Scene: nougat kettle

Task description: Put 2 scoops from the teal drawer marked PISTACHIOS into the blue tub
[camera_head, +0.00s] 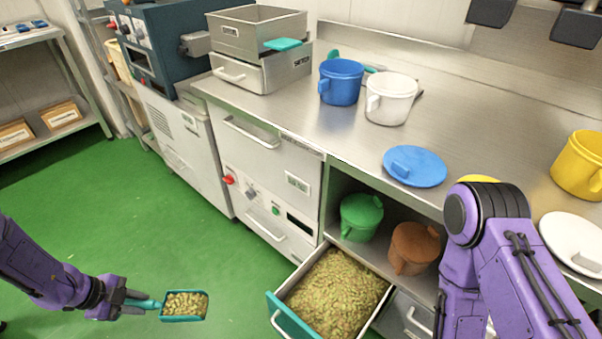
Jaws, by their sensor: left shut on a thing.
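My left gripper (122,298) is shut on the handle of a teal scoop (184,318). The scoop is filled with pistachios (186,303) and is held over the green floor, left of the drawer. The teal-fronted drawer (283,316) is pulled open and full of pistachios (336,290); any marking on its front cannot be read. The blue tub (341,82) stands upright on the steel counter; its inside is hidden. A blue lid (414,166) lies apart from it on the counter. My right arm crosses the lower right; its gripper is out of view.
A white tub (391,98) stands beside the blue tub. A yellow tub (580,165) and white lid (573,241) are at the right. Green (361,214) and brown (413,247) tubs stand in the open shelf. The counter (460,125) is clear in the middle.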

